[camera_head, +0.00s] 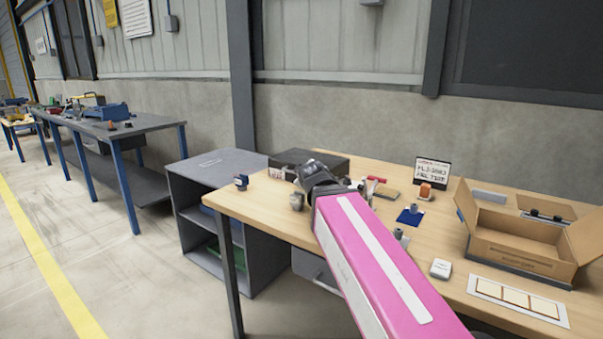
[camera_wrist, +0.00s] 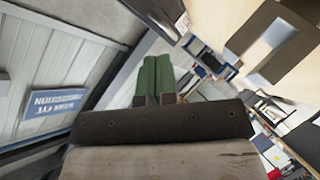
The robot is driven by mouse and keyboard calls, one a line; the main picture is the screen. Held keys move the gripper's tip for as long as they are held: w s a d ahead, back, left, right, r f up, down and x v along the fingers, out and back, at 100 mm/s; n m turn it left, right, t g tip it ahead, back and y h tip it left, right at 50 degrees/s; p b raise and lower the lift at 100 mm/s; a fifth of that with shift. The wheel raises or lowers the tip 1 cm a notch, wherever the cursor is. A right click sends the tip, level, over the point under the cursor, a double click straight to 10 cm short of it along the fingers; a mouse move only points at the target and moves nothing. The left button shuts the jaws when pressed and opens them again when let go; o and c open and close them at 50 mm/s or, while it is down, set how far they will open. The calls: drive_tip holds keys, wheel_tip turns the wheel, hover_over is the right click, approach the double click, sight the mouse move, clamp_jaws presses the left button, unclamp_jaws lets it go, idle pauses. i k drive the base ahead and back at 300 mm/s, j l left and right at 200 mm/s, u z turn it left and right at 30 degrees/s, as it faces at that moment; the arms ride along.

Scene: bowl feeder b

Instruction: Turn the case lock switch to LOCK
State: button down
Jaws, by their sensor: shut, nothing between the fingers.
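My gripper (camera_wrist: 154,62) shows in the wrist view as two green fingers side by side, closed together with nothing between them. In the head view my pink arm reaches over the table, and its dark wrist hides part of the table's back left. A dark, flat-topped box (camera_head: 335,164), possibly the case, stands behind the wrist and is partly covered by it. I cannot make out a lock switch or its LOCK marking in either view. The wrist view looks across the room, tilted, and shows no switch at the fingertips.
The wooden table (camera_head: 262,212) also holds a small blue-and-dark device (camera_head: 241,182), a red-handled clamp (camera_head: 376,181), an orange-topped part (camera_head: 425,190), a blue plate (camera_head: 410,217), a white block (camera_head: 441,268), an open cardboard box (camera_head: 515,262) and a sign (camera_head: 432,173). A grey shelf (camera_head: 220,165) stands left.

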sight(348, 182)
drive_tip(key=k+j, duration=0.8)
drive_tip(key=j, duration=0.1)
